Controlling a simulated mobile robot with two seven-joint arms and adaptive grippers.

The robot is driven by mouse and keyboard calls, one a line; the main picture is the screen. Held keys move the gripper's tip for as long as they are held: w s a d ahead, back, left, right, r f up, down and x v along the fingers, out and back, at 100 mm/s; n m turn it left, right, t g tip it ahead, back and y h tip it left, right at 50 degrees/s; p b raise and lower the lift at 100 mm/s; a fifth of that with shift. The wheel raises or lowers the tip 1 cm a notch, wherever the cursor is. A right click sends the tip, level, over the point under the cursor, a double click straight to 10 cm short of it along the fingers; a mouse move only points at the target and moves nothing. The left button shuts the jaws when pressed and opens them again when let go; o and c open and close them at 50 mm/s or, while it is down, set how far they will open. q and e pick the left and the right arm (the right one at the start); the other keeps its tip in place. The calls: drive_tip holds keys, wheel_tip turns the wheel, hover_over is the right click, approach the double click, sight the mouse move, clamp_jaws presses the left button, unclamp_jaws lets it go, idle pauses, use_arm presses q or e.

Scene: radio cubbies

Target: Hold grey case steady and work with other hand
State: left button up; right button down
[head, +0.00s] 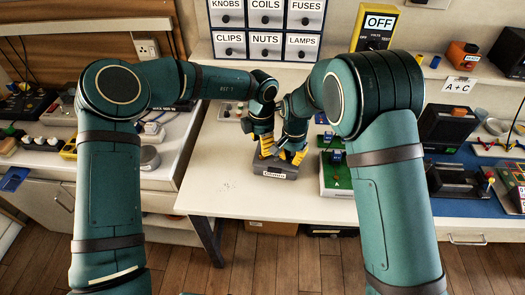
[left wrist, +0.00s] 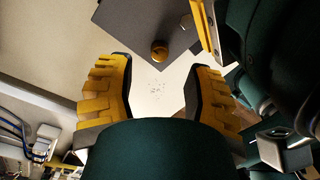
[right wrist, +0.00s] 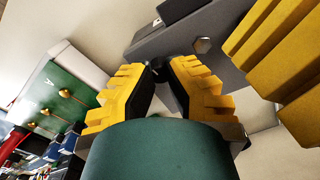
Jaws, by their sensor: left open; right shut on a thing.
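The grey case (head: 258,168) stands on the white table with a white label on its front. It also shows in the left wrist view (left wrist: 135,20) with a round brass knob (left wrist: 159,50) on it, and in the right wrist view (right wrist: 230,70) with a hexagonal piece (right wrist: 202,45). My right gripper (head: 295,158) is shut on the case; its fingertips (right wrist: 169,68) meet at the case, and the exact contact is partly hidden. My left gripper (head: 266,147) is open and empty beside it, its fingertips (left wrist: 160,63) apart, the knob showing beyond and between them.
A green board (head: 337,178) with brass pins (right wrist: 64,92) stands just right of the case. Labelled drawers (head: 266,42) and a yellow OFF box (head: 376,25) are behind. Black devices (head: 445,125) crowd the right.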

use_arm(q)
wheel_tip(320, 180, up, 7)
drive_tip(key=shift+w+r, duration=0.15)
drive_tip(key=shift+r, duration=0.05)
use_arm(e)
drive_tip(key=shift+s+f, duration=0.1)
drive_tip(key=c, duration=1)
unclamp_jaws()
drive_tip(key=shift+c, duration=0.2)
